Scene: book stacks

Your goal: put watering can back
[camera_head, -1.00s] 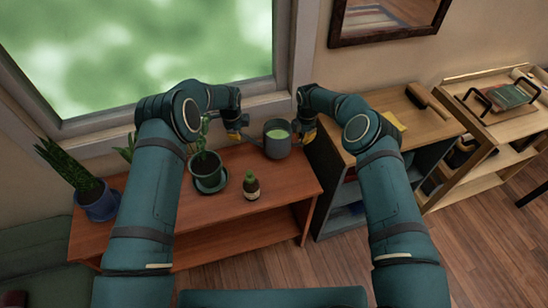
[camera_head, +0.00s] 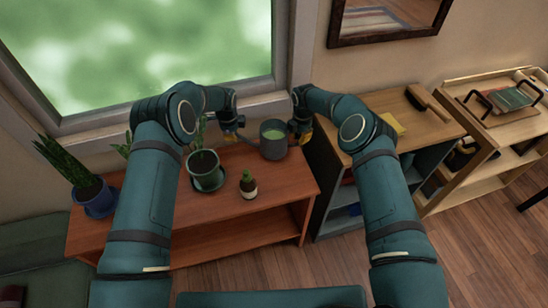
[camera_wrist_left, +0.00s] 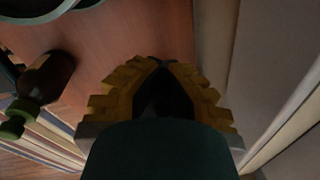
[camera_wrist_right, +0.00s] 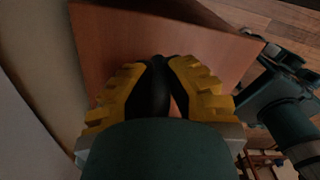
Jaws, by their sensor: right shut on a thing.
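The watering can (camera_head: 273,146) is a grey cylinder with a green-looking top opening. It is at the back right of the reddish wooden bench (camera_head: 285,190); I cannot tell if its base touches the wood. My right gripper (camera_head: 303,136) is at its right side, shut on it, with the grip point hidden.
A potted plant on a saucer (camera_head: 206,170) and a small round plant pot (camera_head: 248,186) stand left of the can. A spiky plant in a blue pot (camera_head: 97,200) is at the far left. The bench's front right is clear.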

